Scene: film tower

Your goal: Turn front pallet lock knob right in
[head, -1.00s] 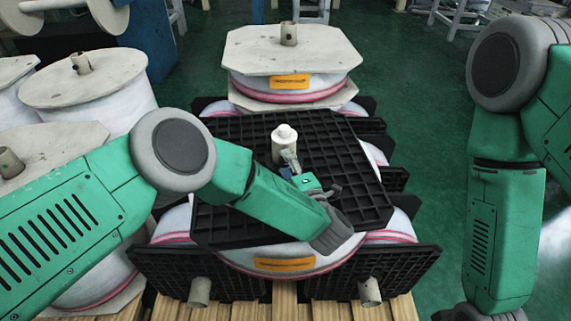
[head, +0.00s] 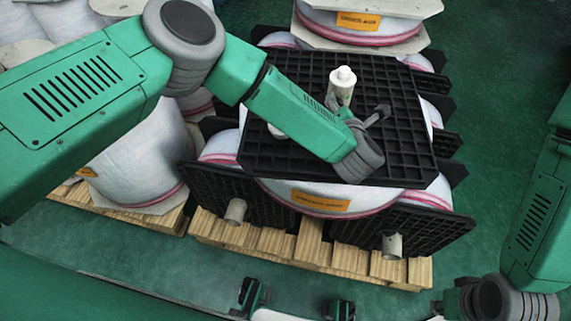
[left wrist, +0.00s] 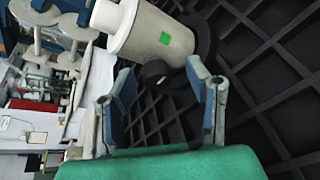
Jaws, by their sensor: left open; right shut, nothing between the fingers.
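A white knob-like post (head: 342,84) with a narrower tip stands upright on the black grid plate (head: 300,85). In the left wrist view it is a large white cylinder (left wrist: 150,28) with a green square mark. My left gripper (left wrist: 163,110) is open, with a blue-faced finger on each side below the cylinder and nothing visible clamped between them. In the head view its wrist and forearm partly hide the gripper (head: 368,122), just right of and below the post. My right gripper (head: 442,306) is shut and empty at the bottom right, away from the plate.
Two pale stub ends, left (head: 236,210) and right (head: 392,245), stick out of the black front panels. Wooden pallet slats (head: 312,243) lie below. Wrapped spools (head: 130,150) stand left, another (head: 365,20) behind.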

